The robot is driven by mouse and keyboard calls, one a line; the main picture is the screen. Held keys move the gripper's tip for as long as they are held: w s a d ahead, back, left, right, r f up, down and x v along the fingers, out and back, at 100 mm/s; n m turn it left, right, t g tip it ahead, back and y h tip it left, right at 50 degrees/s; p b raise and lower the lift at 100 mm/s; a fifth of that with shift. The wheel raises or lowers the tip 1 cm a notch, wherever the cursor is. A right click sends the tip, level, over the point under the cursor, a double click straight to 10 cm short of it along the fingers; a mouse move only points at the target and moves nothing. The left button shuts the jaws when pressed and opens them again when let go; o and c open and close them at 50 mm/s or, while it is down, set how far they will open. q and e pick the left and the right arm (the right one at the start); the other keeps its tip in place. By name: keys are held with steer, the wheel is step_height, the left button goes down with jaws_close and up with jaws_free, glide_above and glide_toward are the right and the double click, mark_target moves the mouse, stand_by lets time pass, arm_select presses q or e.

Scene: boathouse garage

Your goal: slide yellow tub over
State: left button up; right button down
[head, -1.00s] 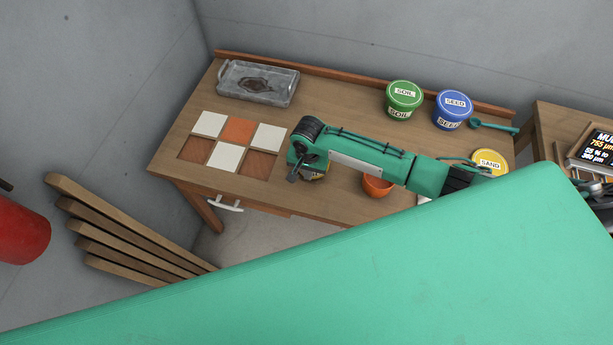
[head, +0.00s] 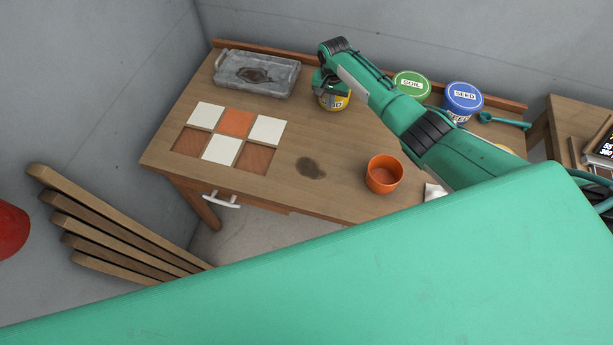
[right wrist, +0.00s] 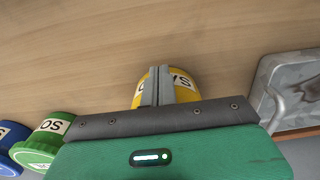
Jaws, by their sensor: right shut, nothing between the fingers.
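The yellow tub (head: 341,103) stands upright toward the back of the wooden bench, right of the grey metal tray; it carries a white label with dark letters. My right gripper (head: 324,90) is at the tub's left side and hides part of it. In the right wrist view the shut fingers (right wrist: 157,87) lie in front of the yellow tub (right wrist: 184,87), with nothing between them. I cannot tell whether they touch it. My left gripper is not in view.
The metal tray (head: 257,75) is close left of the tub. Green SOIL (head: 411,85) and blue SEED (head: 462,97) tubs stand right, behind my arm. An orange pot (head: 384,176) and dark stain (head: 311,167) are nearer the front. Tiles (head: 237,122) lie left.

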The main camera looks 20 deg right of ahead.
steer(key=w+d+b, duration=0.2)
steer(key=w, duration=0.1)
steer(key=shift+w+d+f+b, duration=0.1)
steer(key=shift+d+f+b, duration=0.05)
steer(key=shift+f+b, duration=0.2)
steer(key=shift+w+d+r, duration=0.2)
steer(key=shift+w+r, duration=0.05)
steer(key=shift+w, duration=0.1)
